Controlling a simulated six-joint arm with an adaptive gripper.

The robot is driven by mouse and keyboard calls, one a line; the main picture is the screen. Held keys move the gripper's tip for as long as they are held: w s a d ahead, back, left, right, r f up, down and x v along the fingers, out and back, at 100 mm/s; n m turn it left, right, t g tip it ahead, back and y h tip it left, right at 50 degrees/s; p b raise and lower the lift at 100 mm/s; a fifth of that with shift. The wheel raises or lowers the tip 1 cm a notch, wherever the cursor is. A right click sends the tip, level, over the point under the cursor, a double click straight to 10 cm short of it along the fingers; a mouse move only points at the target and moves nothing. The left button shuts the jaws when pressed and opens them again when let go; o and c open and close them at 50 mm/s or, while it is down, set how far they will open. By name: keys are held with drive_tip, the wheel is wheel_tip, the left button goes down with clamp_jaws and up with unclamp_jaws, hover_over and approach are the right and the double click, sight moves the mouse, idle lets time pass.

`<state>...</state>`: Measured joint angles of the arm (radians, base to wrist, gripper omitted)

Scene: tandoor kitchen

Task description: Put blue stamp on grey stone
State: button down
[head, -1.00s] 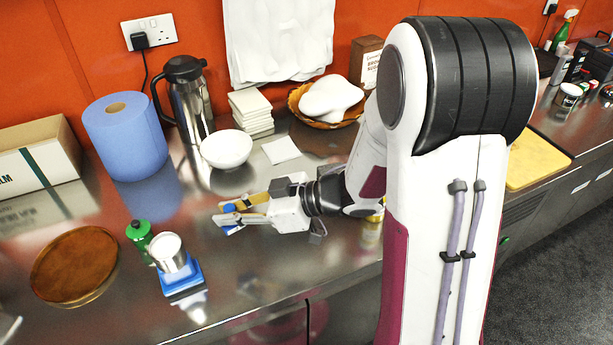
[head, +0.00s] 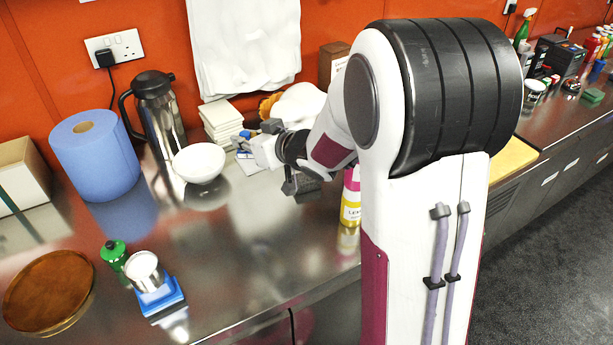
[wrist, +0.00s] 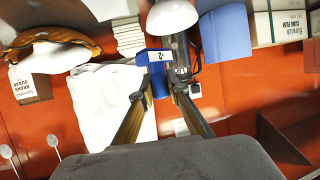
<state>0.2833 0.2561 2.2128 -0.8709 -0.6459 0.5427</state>
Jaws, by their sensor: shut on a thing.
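My gripper (head: 243,143) is shut on the blue stamp (wrist: 157,72), a blue block with a white label that shows between my fingertips in the wrist view. In the head view only small bits of blue show at the fingertips. A flat pale grey square (head: 248,167), possibly the grey stone, lies on the counter partly hidden below my gripper; it also shows at the top edge of the wrist view (wrist: 108,9). The stamp appears to be held above the counter; its exact height is unclear.
A white bowl (head: 199,162) stands left of my gripper. A stack of pale tiles (head: 221,122) and a basket (wrist: 52,39) are behind. A steel flask (head: 158,112) and blue paper roll (head: 95,157) stand further left. A yellow-labelled bottle (head: 350,205) stands close to my arm.

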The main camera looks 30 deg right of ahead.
drive_tip(key=w+d+m+h, duration=0.1)
drive_tip(key=d+m+h, duration=0.35)
drive_tip(key=d, duration=0.35)
drive_tip(key=m+h, duration=0.3)
drive_tip(key=h, duration=0.1)
hover_over(307, 176)
drive_tip(key=shift+f, duration=1.15)
drive_tip(key=shift+g, duration=0.3)
drive_tip(key=shift+f, duration=3.15)
drive_tip(key=shift+f, duration=1.85)
drive_tip(key=shift+f, duration=0.1)
